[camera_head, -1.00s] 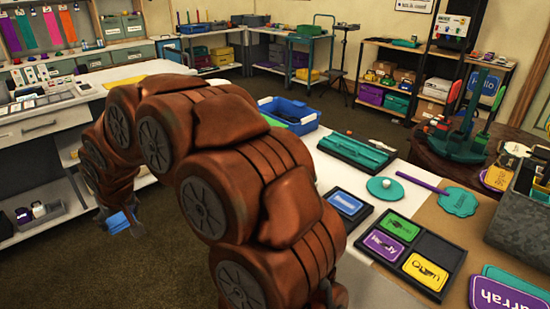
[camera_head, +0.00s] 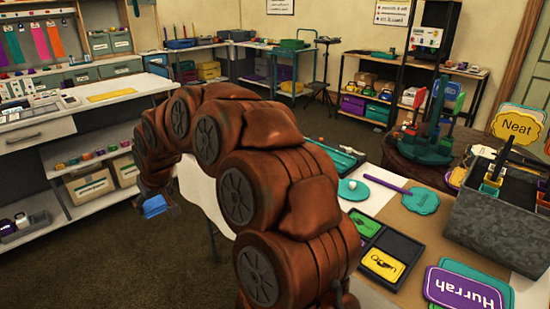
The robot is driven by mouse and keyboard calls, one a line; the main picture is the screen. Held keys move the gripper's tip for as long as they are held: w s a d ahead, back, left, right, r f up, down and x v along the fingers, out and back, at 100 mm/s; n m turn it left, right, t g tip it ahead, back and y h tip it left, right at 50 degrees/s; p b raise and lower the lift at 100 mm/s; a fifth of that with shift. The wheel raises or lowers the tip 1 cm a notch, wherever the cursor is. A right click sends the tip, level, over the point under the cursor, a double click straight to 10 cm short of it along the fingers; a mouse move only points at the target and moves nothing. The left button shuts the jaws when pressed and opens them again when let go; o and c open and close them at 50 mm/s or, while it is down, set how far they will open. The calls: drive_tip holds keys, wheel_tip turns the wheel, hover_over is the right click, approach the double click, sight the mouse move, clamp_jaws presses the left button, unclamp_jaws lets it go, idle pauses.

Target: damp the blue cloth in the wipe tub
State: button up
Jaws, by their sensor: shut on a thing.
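My gripper (camera_head: 150,193) hangs low at the left of the head view, beyond the bend of my brown arm. It is shut on the blue cloth (camera_head: 154,206), which shows just below it as a small blue patch above the dark carpet. The fingers are small and partly hidden by the arm. I cannot make out a wipe tub in this view; my arm covers part of the table in the middle.
A white and brown table at right holds a black tray (camera_head: 408,246), a purple Hurrah sign (camera_head: 462,290), a teal paddle (camera_head: 422,201) and a grey box (camera_head: 508,225). White shelves (camera_head: 100,166) stand at left. Open carpet (camera_head: 90,270) lies at lower left.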

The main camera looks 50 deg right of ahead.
drive_tip(key=w+d+r, duration=0.1)
drive_tip(key=w+d, duration=0.2)
drive_tip(key=d, duration=1.3)
drive_tip(key=s+d, duration=0.4)
drive_tip(key=d, duration=0.7)
drive_tip(key=s+d+f, duration=0.1)
drive_tip(key=s+d, duration=0.3)
drive_tip(key=d, duration=0.7)
drive_tip(key=shift+d+f, duration=0.2)
drive_tip(key=shift+d, duration=0.1)
drive_tip(key=shift+s+f+b, duration=0.1)
drive_tip(key=shift+f+b, duration=0.6)
drive_tip(key=shift+f, duration=2.2)
drive_tip(key=shift+f+b, duration=0.3)
drive_tip(key=shift+f, duration=0.2)
drive_tip(key=shift+r, duration=0.1)
wheel_tip(320, 180, up, 7)
drive_tip(key=shift+f+p, duration=0.1)
drive_tip(key=shift+p, duration=0.55)
